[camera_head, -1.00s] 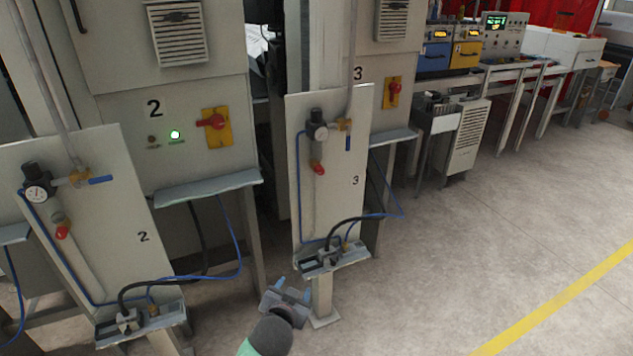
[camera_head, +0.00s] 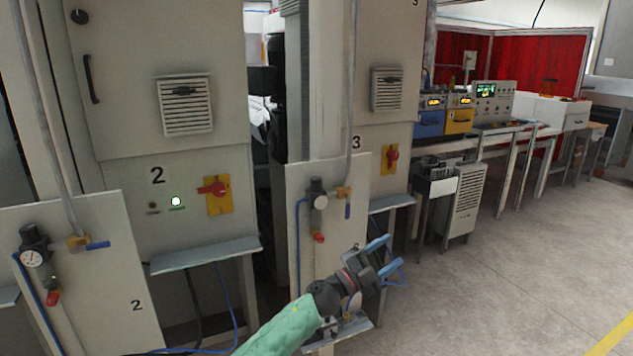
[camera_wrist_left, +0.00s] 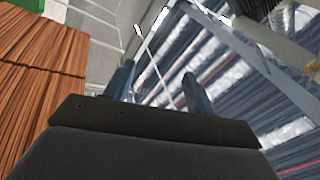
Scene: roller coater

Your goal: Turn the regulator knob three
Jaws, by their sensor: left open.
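The regulator of station three (camera_head: 317,195) is a black knob above a round gauge. It is mounted high on the grey panel marked 3 (camera_head: 340,235) in the head view, with a red part below it. My left gripper (camera_head: 383,256) is open and empty in front of the lower right of that panel, below and to the right of the regulator and apart from it. The left wrist view shows its two blue fingers (camera_wrist_left: 158,88) spread with nothing between them. The regulator is not recognisable there. My right gripper is not in view.
A brass valve with a blue handle (camera_head: 347,211) sits right of the regulator. A similar panel marked 2 (camera_head: 110,300) with its own regulator (camera_head: 36,240) stands at left. Small shelves (camera_head: 205,254) jut from the cabinets. Open floor (camera_head: 500,290) lies to the right.

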